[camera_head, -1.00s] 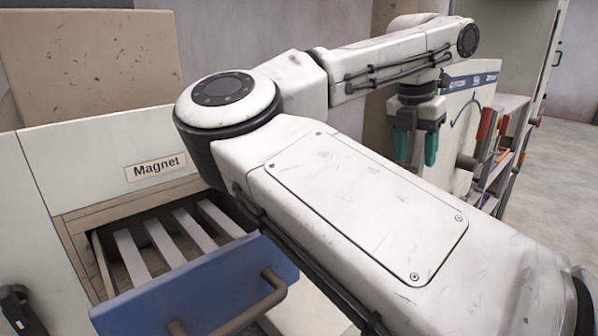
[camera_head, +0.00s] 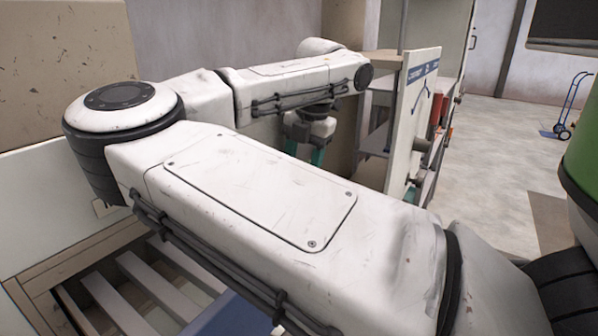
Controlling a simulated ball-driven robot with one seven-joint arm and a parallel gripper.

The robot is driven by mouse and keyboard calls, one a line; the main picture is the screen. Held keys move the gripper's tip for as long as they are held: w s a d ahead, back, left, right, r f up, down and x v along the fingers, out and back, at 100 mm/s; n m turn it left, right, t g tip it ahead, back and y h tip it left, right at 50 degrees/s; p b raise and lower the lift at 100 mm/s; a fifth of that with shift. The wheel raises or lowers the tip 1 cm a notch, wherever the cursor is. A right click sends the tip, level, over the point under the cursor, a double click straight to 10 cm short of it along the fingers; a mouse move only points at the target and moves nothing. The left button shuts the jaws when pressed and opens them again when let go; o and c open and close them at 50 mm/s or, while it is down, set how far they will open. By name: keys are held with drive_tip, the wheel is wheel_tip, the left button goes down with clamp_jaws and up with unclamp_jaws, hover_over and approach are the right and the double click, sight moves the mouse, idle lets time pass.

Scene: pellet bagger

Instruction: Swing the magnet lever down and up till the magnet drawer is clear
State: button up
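The magnet drawer stands pulled out at the lower left, its pale bars (camera_head: 112,302) showing with dark gaps between them. Part of its blue front (camera_head: 232,316) shows at the bottom edge; my arm hides much of the rest. The magnet lever cannot be made out in this view. My gripper (camera_head: 304,154) hangs pointing down beyond my arm, well away from the drawer, towards the shelf unit. Its teal fingers stand apart with nothing seen between them; their tips are hidden behind my arm.
A shelf unit (camera_head: 376,120) with a white side panel (camera_head: 411,105) stands just right of my gripper. A green rounded object (camera_head: 583,160) is close at the right edge. A blue hand truck (camera_head: 570,108) stands farther back. Open floor (camera_head: 500,135) lies between.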

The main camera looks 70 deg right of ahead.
drive_tip(key=shift+w+f+p, duration=0.15)
drive_tip(key=shift+f, duration=0.8)
drive_tip(key=shift+w+f+p, duration=0.1)
drive_tip(key=shift+f+p, duration=0.05)
drive_tip(key=shift+f, duration=0.75)
drive_tip(key=shift+c, duration=0.3)
clamp_jaws()
